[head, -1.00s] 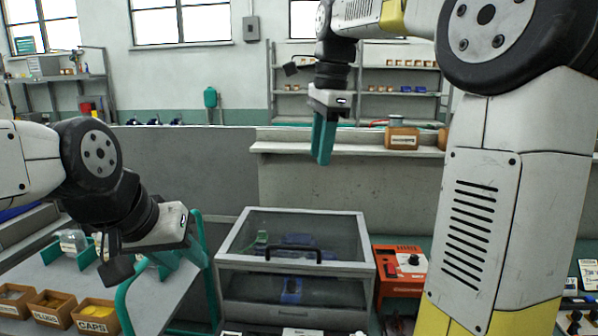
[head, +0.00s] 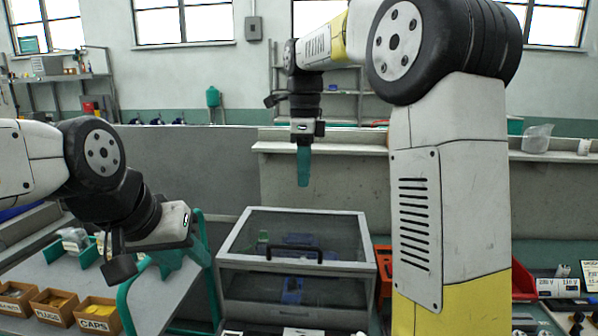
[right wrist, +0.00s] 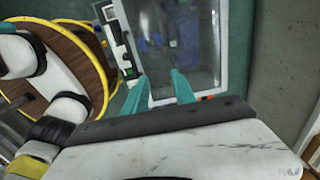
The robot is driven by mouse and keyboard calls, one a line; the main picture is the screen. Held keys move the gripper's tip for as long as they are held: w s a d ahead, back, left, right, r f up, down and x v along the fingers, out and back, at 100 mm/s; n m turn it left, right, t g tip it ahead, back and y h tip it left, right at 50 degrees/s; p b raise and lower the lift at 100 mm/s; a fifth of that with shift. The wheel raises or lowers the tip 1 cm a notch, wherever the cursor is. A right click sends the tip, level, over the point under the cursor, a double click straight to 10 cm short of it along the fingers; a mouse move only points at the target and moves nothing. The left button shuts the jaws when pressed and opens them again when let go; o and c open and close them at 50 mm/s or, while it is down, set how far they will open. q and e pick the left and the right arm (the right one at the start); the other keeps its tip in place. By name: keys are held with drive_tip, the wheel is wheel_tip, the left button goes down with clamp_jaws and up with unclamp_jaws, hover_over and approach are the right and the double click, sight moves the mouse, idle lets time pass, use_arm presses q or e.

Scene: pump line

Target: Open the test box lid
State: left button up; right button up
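The test box (head: 227,291) stands on the bench at the centre of the head view. Its clear, grey-framed lid (head: 363,238) is down, with a black handle (head: 293,249) along the front edge. A blue pump-like part and a small green part show through the lid. My right gripper (head: 304,184) hangs above the back of the box, fingers down and apart from it. In the right wrist view its teal fingers (right wrist: 160,77) are spread and empty, with the box lid beyond. My left gripper (head: 172,264) is left of the box; its finger gap is unclear.
Bins of caps (head: 97,312) and plugs (head: 54,305) sit on the left table beside a teal frame (head: 205,262). A ledge (head: 400,148) runs behind the box. A red unit (head: 382,262) right of the box is mostly hidden by my right arm.

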clamp_jaws()
idle(1.4)
